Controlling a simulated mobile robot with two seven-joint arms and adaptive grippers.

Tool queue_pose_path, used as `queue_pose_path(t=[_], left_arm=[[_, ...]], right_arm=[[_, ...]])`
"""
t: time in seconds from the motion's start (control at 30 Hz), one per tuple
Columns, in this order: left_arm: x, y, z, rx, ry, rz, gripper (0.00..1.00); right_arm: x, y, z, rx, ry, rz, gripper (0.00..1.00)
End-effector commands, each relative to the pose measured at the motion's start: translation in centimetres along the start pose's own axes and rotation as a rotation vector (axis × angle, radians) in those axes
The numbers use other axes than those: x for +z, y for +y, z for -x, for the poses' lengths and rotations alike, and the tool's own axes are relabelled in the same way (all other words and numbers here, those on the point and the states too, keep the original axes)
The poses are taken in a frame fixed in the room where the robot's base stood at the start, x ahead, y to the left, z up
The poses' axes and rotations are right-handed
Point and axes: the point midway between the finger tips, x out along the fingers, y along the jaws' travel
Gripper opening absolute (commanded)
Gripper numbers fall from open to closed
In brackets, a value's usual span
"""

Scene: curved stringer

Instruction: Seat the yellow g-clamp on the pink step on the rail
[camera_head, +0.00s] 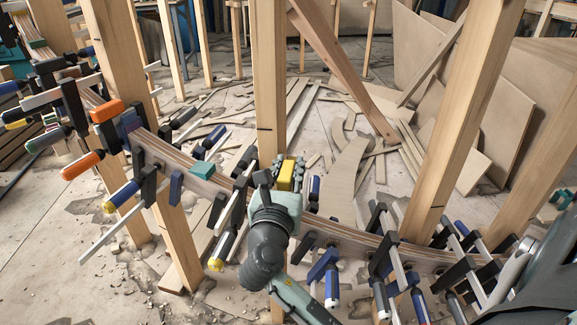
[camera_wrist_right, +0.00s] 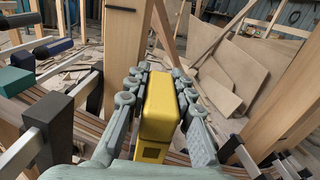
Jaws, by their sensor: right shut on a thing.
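The yellow g-clamp (camera_head: 286,176) shows as a yellow block between the fingers of my right gripper (camera_head: 288,166), which is shut on it. In the right wrist view the yellow body (camera_wrist_right: 160,105) stands upright between the two grey-green fingers. The rest of the clamp is hidden. The curved laminated rail (camera_head: 180,158) runs from upper left to lower right, passing behind and below my right gripper. I see no pink step; the gripper and arm cover part of the rail. I cannot tell whether the clamp touches the rail. My left gripper is not in view.
Several clamps line the rail, including an orange-handled one (camera_head: 84,164) at left and a blue one (camera_head: 325,265) at right. A teal block (camera_head: 202,170) sits on the rail. A wooden post (camera_head: 268,80) rises just behind the gripper. Other posts flank it.

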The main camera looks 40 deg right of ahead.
Motion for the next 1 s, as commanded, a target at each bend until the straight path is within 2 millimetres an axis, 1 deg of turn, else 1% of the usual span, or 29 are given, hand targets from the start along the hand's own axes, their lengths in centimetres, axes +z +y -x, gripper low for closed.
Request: queue_pose_path(t=[0.03,0.2,0.57,1.0], left_arm=[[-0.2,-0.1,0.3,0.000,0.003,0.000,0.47],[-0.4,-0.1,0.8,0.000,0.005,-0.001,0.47],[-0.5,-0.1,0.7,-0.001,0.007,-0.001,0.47],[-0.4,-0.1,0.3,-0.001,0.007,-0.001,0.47]], right_arm=[[0.3,0.0,0.0,0.000,-0.003,-0.001,0.00],[0.2,0.0,0.0,0.000,-0.004,0.000,0.00],[0.0,0.0,0.0,0.000,-0.004,-0.001,0.00],[-1.4,0.0,0.0,0.000,-0.003,-0.001,0.00]])
